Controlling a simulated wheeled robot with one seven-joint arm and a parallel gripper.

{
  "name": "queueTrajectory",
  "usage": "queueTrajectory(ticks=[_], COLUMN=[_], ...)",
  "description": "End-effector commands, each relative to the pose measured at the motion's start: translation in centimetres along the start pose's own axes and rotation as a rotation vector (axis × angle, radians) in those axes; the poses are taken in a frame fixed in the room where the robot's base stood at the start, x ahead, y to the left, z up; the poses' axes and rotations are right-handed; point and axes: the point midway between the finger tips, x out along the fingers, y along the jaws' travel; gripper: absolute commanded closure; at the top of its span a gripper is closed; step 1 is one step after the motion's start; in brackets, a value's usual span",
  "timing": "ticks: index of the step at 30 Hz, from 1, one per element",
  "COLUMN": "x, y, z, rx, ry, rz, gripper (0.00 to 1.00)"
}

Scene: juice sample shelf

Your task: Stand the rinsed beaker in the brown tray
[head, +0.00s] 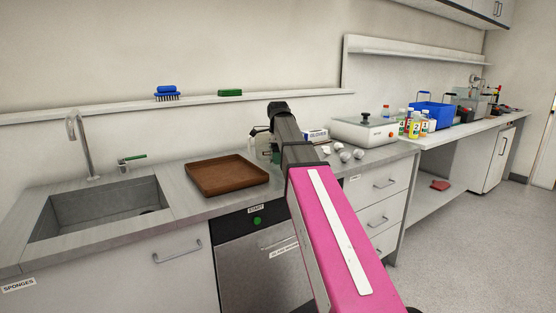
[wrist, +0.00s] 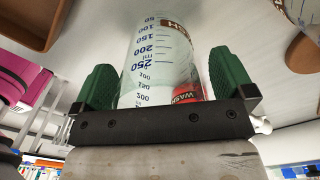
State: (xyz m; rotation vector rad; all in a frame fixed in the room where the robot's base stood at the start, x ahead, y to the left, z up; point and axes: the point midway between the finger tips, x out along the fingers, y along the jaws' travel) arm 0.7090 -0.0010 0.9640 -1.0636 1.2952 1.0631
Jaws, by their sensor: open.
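The brown tray (head: 205,191) lies on the counter to the right of the sink and looks empty. Its edge also shows at the top left of the wrist view (wrist: 40,30). A clear beaker (wrist: 150,60) with blue volume marks stands between the green fingers of my gripper (wrist: 163,70). The fingers are apart, and I cannot tell whether either touches the glass. A red label reading WASH shows at the beaker's lower right. In the head view my pink and dark arm hides most of the gripper and beaker, just right of the tray.
The sink (head: 105,208) is at the left. Several small pale items (head: 345,155) and a balance (head: 364,130) stand right of my arm. Bottles (head: 414,124) and a blue crate (head: 434,112) are farther right. A brown rounded thing (wrist: 303,52) is at the wrist view's right.

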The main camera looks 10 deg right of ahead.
Motion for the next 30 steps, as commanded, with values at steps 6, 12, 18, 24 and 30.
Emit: queueTrajectory(ticks=[6,12,18,24,30], x=[-0.1,-0.1,-0.1,-1.0,-3.7], y=[0.0,0.0,0.0,-0.1,-0.2], z=[0.0,0.0,0.0,0.0,0.0], rx=[0.0,0.0,0.0,0.0,0.0], ry=[0.0,0.0,0.0,0.0,0.0], rz=[0.0,0.0,0.0,0.0,-0.002], gripper=[0.23,0.58,0.58,0.58,0.58])
